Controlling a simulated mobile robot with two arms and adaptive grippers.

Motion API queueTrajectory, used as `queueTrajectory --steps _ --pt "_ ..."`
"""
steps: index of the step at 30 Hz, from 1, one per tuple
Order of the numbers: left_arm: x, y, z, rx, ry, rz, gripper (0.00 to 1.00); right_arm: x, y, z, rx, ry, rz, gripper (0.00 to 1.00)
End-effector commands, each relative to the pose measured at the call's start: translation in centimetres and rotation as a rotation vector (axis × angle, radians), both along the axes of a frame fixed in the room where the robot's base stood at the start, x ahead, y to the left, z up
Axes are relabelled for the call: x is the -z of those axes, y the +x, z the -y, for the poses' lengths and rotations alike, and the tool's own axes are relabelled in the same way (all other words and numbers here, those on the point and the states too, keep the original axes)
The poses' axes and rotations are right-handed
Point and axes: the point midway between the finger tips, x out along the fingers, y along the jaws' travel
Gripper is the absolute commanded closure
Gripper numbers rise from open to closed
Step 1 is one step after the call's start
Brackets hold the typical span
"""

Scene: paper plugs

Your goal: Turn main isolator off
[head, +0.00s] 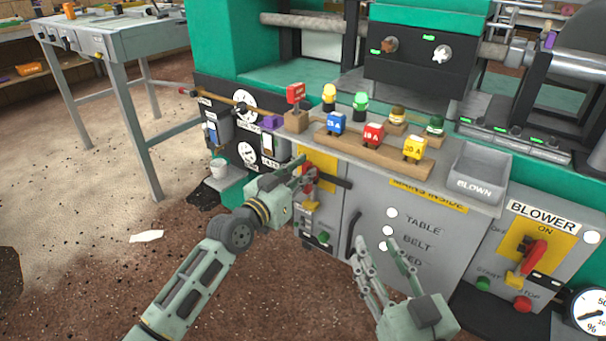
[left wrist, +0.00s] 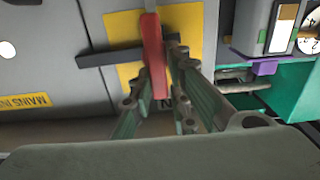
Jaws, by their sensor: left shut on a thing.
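The main isolator is a red handle (head: 309,178) on a yellow plate (head: 325,160) at the left of the grey cabinet front. In the left wrist view the red handle (left wrist: 153,52) runs lengthwise over its yellow plate (left wrist: 124,28). A dark bar (head: 335,180) sticks out sideways by it. My left gripper (head: 304,172) is at the handle, shut on it; its fingers lie on both sides of the handle in the left wrist view (left wrist: 156,85). The gripper hides part of the handle and plate. My right gripper (head: 377,244) is open and empty before the cabinet.
Coloured plugs stand on a wooden rack (head: 375,150) above the cabinet, beside a grey tray (head: 478,170) marked BLOWN. A blower switch (head: 530,258) with a red handle is at the right. A bench (head: 110,45) stands at the left. The floor between is open.

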Motion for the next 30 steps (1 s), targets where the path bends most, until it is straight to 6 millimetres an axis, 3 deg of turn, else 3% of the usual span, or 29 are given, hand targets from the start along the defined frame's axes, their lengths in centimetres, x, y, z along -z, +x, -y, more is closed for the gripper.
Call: queueTrajectory --steps 11,30 --pt "0.2 0.1 -0.1 0.005 -0.143 -0.109 1.0 0.2 0.0 0.0 0.001 -0.003 -0.012 0.6" --pt "0.8 0.7 -0.9 0.005 -0.63 -0.464 1.0 0.1 0.0 0.1 0.002 -0.002 -0.004 0.6"
